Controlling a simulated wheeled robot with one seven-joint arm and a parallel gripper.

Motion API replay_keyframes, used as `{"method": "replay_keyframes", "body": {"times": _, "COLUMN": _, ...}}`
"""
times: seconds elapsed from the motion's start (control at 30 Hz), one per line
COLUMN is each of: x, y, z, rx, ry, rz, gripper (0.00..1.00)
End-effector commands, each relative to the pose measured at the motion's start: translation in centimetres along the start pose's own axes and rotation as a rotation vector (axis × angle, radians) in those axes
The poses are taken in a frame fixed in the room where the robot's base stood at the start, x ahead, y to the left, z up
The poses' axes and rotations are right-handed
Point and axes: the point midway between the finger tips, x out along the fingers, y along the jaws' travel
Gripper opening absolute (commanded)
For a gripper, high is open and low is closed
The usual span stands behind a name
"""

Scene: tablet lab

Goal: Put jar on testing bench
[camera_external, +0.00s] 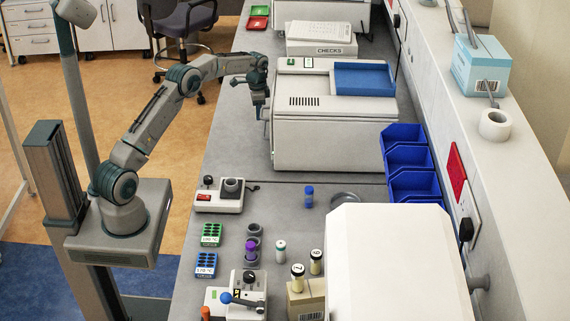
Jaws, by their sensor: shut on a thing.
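My gripper (260,103) points down at the left face of the white machine with the blue top panel (320,140). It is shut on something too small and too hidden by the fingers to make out. A handle-like part of the machine is close to it, and I cannot tell whether they touch. Two small jars with pale lids, marked 7 (297,278) and 9 (316,262), stand near the front of the long grey bench (300,220). I cannot tell which jar the task means.
A large white housing (395,265) and blue bins (408,160) fill the bench's right side. A grey-topped device (222,195), green (211,235) and blue (205,266) racks, small vials and a lever device (240,298) stand at the front left.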

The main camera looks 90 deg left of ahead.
Motion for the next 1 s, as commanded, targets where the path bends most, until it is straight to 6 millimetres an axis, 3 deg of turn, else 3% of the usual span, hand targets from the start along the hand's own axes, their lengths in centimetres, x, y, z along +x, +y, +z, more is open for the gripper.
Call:
{"method": "replay_keyframes", "body": {"times": 0.3, "x": 4.2, "y": 0.1, "z": 0.1, "rx": 0.000, "ry": -0.002, "rz": 0.002, "gripper": 0.07}}
{"method": "replay_keyframes", "body": {"times": 0.7, "x": 4.8, "y": 0.1, "z": 0.0, "rx": 0.000, "ry": -0.001, "rz": 0.001, "gripper": 0.07}}
{"method": "replay_keyframes", "body": {"times": 0.73, "x": 4.7, "y": 0.1, "z": 0.0, "rx": 0.000, "ry": -0.001, "rz": 0.001, "gripper": 0.35}}
{"method": "replay_keyframes", "body": {"times": 0.8, "x": 4.7, "y": 0.1, "z": 0.0, "rx": 0.000, "ry": -0.001, "rz": 0.001, "gripper": 0.52}}
{"method": "replay_keyframes", "body": {"times": 1.0, "x": 4.7, "y": 0.1, "z": 0.0, "rx": 0.000, "ry": -0.001, "rz": 0.001, "gripper": 0.52}}
